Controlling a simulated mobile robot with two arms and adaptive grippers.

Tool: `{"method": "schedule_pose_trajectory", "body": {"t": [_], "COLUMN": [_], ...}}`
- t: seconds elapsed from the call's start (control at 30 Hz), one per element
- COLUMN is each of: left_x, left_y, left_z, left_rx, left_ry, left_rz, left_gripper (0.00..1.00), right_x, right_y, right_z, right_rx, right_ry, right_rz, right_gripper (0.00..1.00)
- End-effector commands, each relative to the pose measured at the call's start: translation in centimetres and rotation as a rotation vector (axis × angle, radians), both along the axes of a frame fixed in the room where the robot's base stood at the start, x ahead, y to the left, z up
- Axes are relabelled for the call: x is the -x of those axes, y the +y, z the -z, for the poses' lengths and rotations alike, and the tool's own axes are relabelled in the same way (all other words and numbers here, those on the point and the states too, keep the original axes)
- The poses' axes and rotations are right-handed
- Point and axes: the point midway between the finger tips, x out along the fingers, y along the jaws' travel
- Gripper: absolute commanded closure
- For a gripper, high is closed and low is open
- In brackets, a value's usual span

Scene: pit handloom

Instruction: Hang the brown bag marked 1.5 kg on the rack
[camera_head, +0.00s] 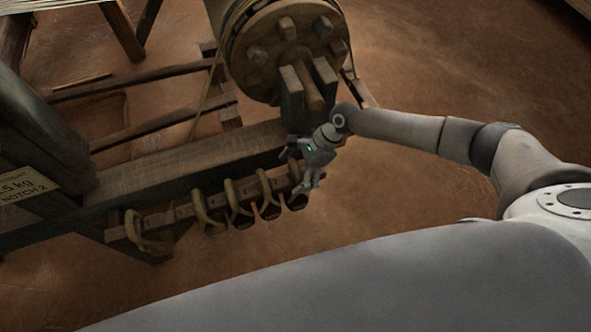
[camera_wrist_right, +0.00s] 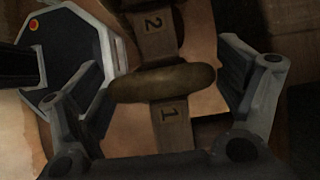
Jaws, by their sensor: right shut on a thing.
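My right gripper (camera_head: 310,181) is at the right end of the wooden rack rail (camera_head: 183,211) in the head view. In the right wrist view my right gripper's fingers (camera_wrist_right: 164,70) are on both ends of a brown, rounded oblong piece (camera_wrist_right: 160,84). I cannot tell whether this piece belongs to a bag. Several dark bags with tan loops, such as one in the middle (camera_head: 238,212), hang along the rail. Their weight marks cannot be read. My left gripper is out of view.
A heavy wooden beam (camera_head: 190,155) runs behind the rail, below a large bolted round drum (camera_head: 285,45). The brown floor (camera_head: 440,80) at right is clear.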

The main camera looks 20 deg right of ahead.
Motion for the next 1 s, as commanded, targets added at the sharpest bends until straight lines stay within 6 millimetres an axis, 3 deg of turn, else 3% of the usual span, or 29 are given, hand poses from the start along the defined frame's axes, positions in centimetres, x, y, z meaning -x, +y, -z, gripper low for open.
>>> {"method": "schedule_pose_trajectory", "body": {"t": [0.83, 0.87, 0.93, 1.0], "left_x": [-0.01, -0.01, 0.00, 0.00], "left_y": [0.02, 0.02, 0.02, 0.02], "left_z": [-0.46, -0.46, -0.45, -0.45], "left_rx": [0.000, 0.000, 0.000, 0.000], "left_ry": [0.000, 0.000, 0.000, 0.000], "left_rz": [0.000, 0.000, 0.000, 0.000], "left_gripper": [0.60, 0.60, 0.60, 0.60], "right_x": [-0.12, -0.11, -0.08, -0.05], "right_y": [0.13, 0.12, 0.11, 0.09], "right_z": [0.32, 0.35, 0.38, 0.41], "right_rx": [-0.004, -0.004, -0.003, -0.002], "right_ry": [-0.003, -0.003, -0.002, -0.002], "right_rz": [0.001, 0.001, 0.000, 0.000], "right_gripper": [0.83, 0.07, 0.00, 0.00]}}
